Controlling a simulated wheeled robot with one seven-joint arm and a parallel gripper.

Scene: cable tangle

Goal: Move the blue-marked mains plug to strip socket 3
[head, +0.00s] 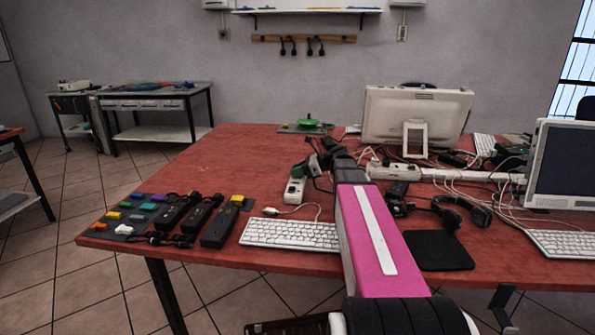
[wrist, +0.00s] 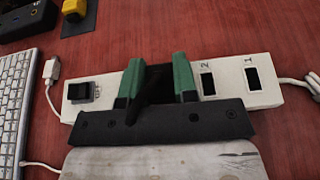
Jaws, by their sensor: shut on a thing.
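The white power strip (wrist: 264,88) lies on the red table under my gripper, with a black rocker switch near its left end and open sockets marked 2 and 1 to the right in the wrist view. It also shows in the head view (head: 294,193). My gripper (wrist: 157,80) has green-tipped fingers shut on a black plug (wrist: 153,86), over the strip between the switch and socket 2. The plug and fingers hide the socket there. No blue mark shows on the plug, and I cannot tell whether it is seated. In the head view my gripper (head: 318,163) is small and dark.
A white keyboard (head: 290,234) lies close in front of the strip. Several black adapters (head: 220,226) and coloured pieces sit at the left. Headphones (head: 462,212), a black pad (head: 438,250), monitors and tangled white cables crowd the right. The back-left tabletop is clear.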

